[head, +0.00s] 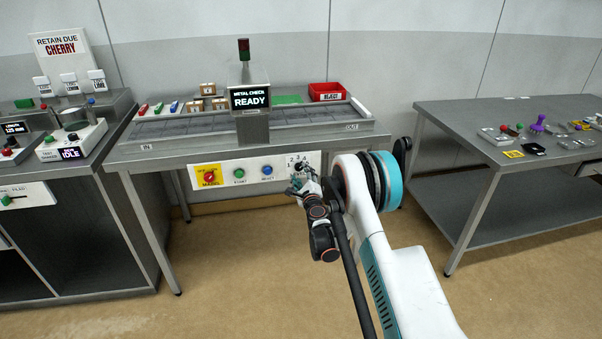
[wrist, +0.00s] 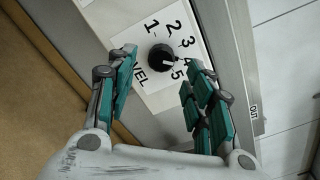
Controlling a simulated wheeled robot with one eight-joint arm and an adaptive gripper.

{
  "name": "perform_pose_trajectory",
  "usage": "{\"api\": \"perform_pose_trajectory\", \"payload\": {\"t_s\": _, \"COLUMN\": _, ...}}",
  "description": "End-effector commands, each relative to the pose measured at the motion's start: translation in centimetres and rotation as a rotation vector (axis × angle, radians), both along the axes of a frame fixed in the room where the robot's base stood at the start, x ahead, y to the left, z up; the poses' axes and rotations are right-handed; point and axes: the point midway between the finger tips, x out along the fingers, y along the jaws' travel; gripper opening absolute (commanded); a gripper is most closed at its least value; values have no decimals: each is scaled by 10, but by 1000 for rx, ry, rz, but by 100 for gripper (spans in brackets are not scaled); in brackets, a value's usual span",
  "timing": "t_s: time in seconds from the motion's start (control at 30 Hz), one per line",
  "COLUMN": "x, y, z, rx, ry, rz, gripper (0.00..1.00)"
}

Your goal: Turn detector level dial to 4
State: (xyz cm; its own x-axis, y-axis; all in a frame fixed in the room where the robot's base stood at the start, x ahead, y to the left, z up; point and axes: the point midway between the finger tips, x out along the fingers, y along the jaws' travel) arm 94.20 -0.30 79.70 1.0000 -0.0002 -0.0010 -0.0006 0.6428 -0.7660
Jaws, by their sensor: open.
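The detector level dial (wrist: 162,57) is a round black knob on a white plate marked with 1, 2, 3 and 5 around it in the wrist view. A pale pointer mark on the knob faces right, toward the spot between 3 and 5. The figure there is partly hidden by a finger. My gripper (wrist: 159,72) is open, one teal-padded finger on each side of the knob, with gaps visible in the picture. I cannot tell its depth from the plate. In the head view my gripper (head: 301,184) is at the panel's right end and largely hides the dial.
The panel also carries a red switch on yellow (head: 209,176), a green button (head: 239,173) and a blue button (head: 267,170). Above it stands the metal check display (head: 250,97) reading READY. A side table (head: 470,120) stands at right, with open floor between.

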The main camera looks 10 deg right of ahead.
Motion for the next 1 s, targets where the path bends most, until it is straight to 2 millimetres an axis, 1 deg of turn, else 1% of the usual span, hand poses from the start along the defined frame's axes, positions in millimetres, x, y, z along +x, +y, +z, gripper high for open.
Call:
{"api": "perform_pose_trajectory", "payload": {"t_s": 0.03, "x": -11, "y": 0, "z": 0, "rx": 0, "ry": 0, "rz": 0, "gripper": 48}}
{"api": "perform_pose_trajectory", "payload": {"t_s": 0.2, "x": -46, "y": 0, "z": 0, "rx": 0, "ry": 0, "rz": 0, "gripper": 48}}
{"api": "perform_pose_trajectory", "payload": {"t_s": 0.3, "x": -63, "y": 0, "z": 0, "rx": 0, "ry": 1, "rz": -1, "gripper": 48}}
{"api": "perform_pose_trajectory", "payload": {"t_s": 0.4, "x": -75, "y": -1, "z": 0, "rx": 0, "ry": 1, "rz": -1, "gripper": 48}}
{"api": "perform_pose_trajectory", "payload": {"t_s": 0.5, "x": -82, "y": -1, "z": -1, "rx": 0, "ry": 1, "rz": -1, "gripper": 48}}
{"api": "perform_pose_trajectory", "payload": {"t_s": 0.6, "x": -85, "y": -1, "z": 0, "rx": 0, "ry": 1, "rz": -1, "gripper": 48}}
{"api": "perform_pose_trajectory", "payload": {"t_s": 0.87, "x": -86, "y": -1, "z": 0, "rx": 0, "ry": 1, "rz": -1, "gripper": 48}}
{"api": "perform_pose_trajectory", "payload": {"t_s": 0.93, "x": -85, "y": 0, "z": 2, "rx": -5, "ry": 0, "rz": 1, "gripper": 48}}
{"api": "perform_pose_trajectory", "payload": {"t_s": 1.0, "x": -85, "y": 2, "z": 9, "rx": -23, "ry": 2, "rz": 9, "gripper": 48}}
